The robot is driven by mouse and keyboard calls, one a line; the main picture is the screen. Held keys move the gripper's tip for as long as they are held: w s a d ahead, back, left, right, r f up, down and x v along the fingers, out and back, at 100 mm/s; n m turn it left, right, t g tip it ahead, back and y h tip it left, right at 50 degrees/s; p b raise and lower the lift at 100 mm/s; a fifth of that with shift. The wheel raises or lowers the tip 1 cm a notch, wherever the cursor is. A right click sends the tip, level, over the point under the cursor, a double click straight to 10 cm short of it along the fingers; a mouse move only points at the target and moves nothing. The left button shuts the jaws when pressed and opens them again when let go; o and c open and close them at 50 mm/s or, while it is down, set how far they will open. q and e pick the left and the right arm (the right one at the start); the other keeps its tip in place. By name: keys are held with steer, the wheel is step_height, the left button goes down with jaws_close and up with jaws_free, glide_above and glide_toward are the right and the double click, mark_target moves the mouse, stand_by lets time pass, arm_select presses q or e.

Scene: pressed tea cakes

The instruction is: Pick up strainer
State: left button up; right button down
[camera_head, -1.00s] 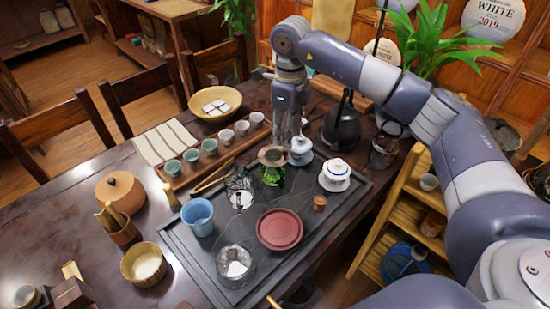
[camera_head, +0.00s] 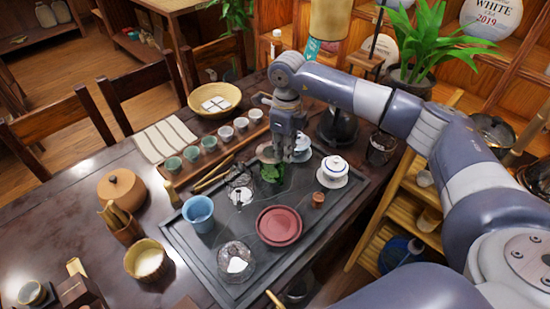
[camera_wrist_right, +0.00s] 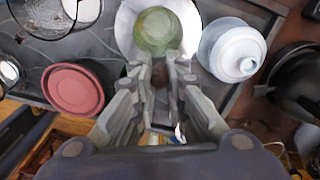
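The strainer (camera_head: 266,153) is a shallow round disc resting on a green stand (camera_head: 272,173) on the tea tray. In the right wrist view the strainer (camera_wrist_right: 128,30) is a pale ring, with a green round shape in its middle. My right gripper (camera_head: 287,157) points down at the strainer's right side. In the wrist view its fingertips (camera_wrist_right: 160,62) are at the strainer's edge, apart with a narrow gap. Something brownish shows in the gap, perhaps the handle; contact cannot be told. My left gripper is not in view.
A pale lidded jar (camera_wrist_right: 232,50) stands close beside the strainer. The gaiwan (camera_head: 333,170), red dish (camera_head: 279,226), blue cup (camera_head: 199,212) and glass (camera_head: 235,262) share the dark tray (camera_head: 190,252). A row of small cups (camera_head: 209,143) and a dark kettle (camera_head: 338,125) stand nearby.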

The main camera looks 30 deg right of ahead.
stand_by(0.3)
steer(key=shift+w+r, duration=0.1)
steer(key=shift+r, duration=0.1)
step_height(320, 180, up, 10)
steer(key=shift+f+b, duration=0.1)
steer(key=shift+b, duration=0.7)
